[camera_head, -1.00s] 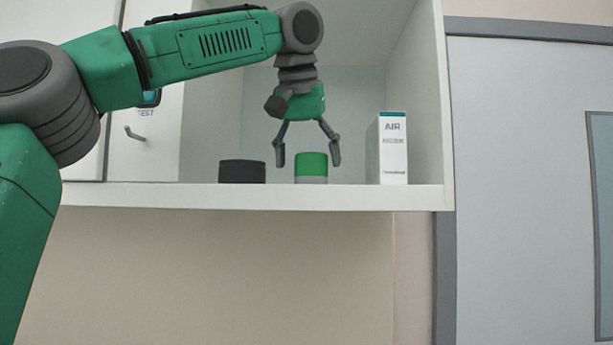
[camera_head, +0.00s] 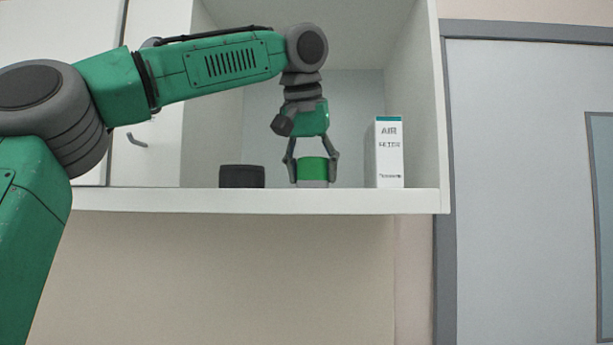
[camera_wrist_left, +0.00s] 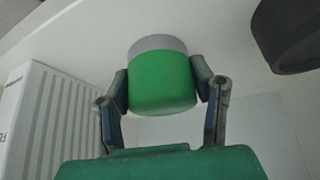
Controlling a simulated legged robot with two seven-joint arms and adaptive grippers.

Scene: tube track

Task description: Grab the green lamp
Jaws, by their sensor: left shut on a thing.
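The green lamp (camera_head: 312,170) is a short cylinder with a green upper part and a grey base. It stands upright on the cabinet shelf. My left gripper (camera_head: 313,172) reaches down from above, with one finger on each side of the lamp, shut on it. In the left wrist view the lamp (camera_wrist_left: 162,82) sits between the two fingertips (camera_wrist_left: 162,85), its grey end away from the palm. My right gripper is in none of the views.
A dark cylinder (camera_head: 242,177) stands on the shelf left of the lamp, also in the left wrist view (camera_wrist_left: 290,35). A white AIR box (camera_head: 388,155) stands to its right. The shelf edge (camera_head: 260,200) runs in front, and the cabinet's right wall (camera_head: 420,100) bounds the space.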

